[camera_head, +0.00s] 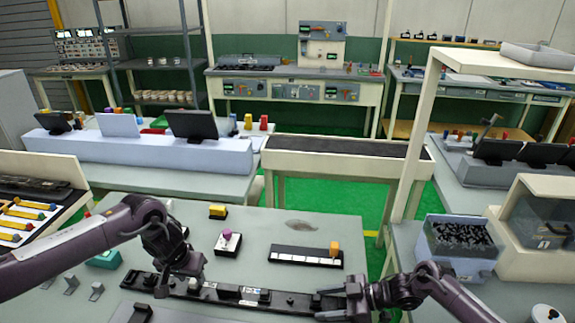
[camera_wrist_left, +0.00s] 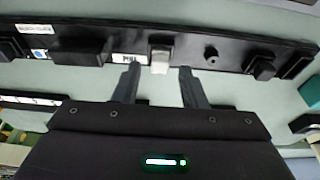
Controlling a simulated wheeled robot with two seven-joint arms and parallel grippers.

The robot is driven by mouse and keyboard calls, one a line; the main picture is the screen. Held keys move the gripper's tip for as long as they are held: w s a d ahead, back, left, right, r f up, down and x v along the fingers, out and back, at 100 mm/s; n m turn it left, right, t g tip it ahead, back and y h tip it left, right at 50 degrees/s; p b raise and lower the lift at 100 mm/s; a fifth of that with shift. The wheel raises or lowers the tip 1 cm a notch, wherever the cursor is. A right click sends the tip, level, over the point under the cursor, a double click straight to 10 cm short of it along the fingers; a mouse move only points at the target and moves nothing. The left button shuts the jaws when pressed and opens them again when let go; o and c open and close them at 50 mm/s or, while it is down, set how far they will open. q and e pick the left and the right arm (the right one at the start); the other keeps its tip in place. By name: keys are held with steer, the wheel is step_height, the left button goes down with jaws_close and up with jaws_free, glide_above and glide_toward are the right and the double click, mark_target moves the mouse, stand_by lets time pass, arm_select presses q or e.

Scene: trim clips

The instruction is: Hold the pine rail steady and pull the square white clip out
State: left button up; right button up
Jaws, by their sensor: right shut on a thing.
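The rail (camera_head: 230,292) is a long dark bar lying across the front of the table, with black blocks and small white labels; it looks black, not pine-coloured. The square white clip (camera_wrist_left: 161,53) sits on the rail in the left wrist view, between and just ahead of my left fingertips. My left gripper (camera_wrist_left: 160,78) is open, its fingers apart on either side of the clip, without visible contact. In the head view my left gripper (camera_head: 180,284) hangs over the rail's left part and partly hides it. My right gripper (camera_head: 352,299) is shut on the rail's right end.
Behind the rail are a black-and-white strip with an orange block (camera_head: 305,257), a block with a purple knob (camera_head: 228,242) and a yellow block (camera_head: 217,211). Small grey clips (camera_head: 96,290) stand at left. A bin of dark parts (camera_head: 460,238) stands right.

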arm_select(q)
steer(key=shift+x, duration=1.2)
jaws_close()
jaws_free()
steer(key=shift+r, duration=0.3)
jaws_close()
